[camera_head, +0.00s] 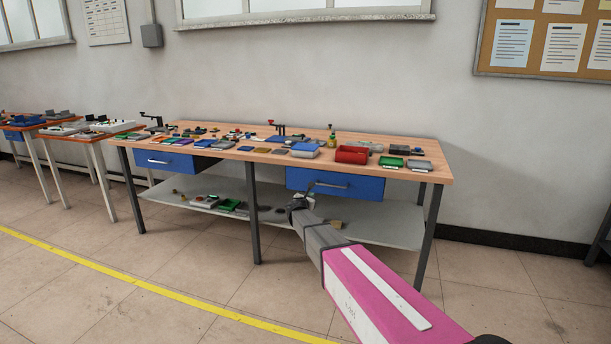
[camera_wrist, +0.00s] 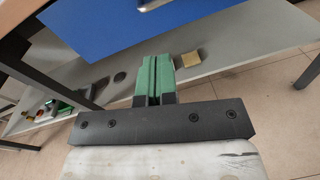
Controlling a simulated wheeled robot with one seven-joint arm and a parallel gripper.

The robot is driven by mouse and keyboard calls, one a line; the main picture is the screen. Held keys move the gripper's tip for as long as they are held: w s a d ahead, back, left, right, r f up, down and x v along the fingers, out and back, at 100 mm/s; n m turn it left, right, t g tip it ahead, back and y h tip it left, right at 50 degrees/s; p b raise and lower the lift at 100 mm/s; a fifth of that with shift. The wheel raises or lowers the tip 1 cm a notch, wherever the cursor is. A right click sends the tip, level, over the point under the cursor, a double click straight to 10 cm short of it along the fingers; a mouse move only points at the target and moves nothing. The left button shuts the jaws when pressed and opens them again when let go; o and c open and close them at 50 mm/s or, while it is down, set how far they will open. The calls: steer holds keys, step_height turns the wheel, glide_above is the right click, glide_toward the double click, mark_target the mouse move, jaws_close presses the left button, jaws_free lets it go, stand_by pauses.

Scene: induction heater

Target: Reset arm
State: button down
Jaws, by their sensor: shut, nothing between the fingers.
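My gripper (camera_wrist: 154,97) is shut and empty; its two green fingers meet in the wrist view. In the head view my arm reaches from the lower right toward the workbench, and the gripper end (camera_head: 303,198) is in front of the right blue drawer (camera_head: 335,184), near its lower edge. The same drawer's blue front (camera_wrist: 140,30) fills the upper part of the wrist view, apart from the fingertips as far as I can tell. The fingers are too small to make out in the head view.
The workbench (camera_head: 430,170) carries a red box (camera_head: 352,154) and many small parts. A second blue drawer (camera_head: 165,161) sits at left. The lower shelf (camera_head: 385,232) holds several items, including a yellowish block (camera_wrist: 190,59). Dark table legs (camera_head: 429,235) stand nearby. The floor in front is open.

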steer(key=s+d+f+m+g, duration=0.45)
steer(key=s+d+m, duration=0.4)
steer(key=s, duration=0.35)
steer(key=s+d+f+m+g, duration=0.45)
steer(key=s+d+m, duration=0.4)
steer(key=s, duration=0.35)
steer(key=s+f+m+g+y, duration=0.1)
steer(key=s+m+g+y, duration=0.2)
steer(key=s+m, duration=0.3)
steer(key=s+f+m+g+y, duration=0.2)
steer(key=s+m, duration=0.4)
steer(key=s, duration=1)
steer(key=shift+s+g+y, duration=0.4)
steer(key=shift+g+y, duration=0.5)
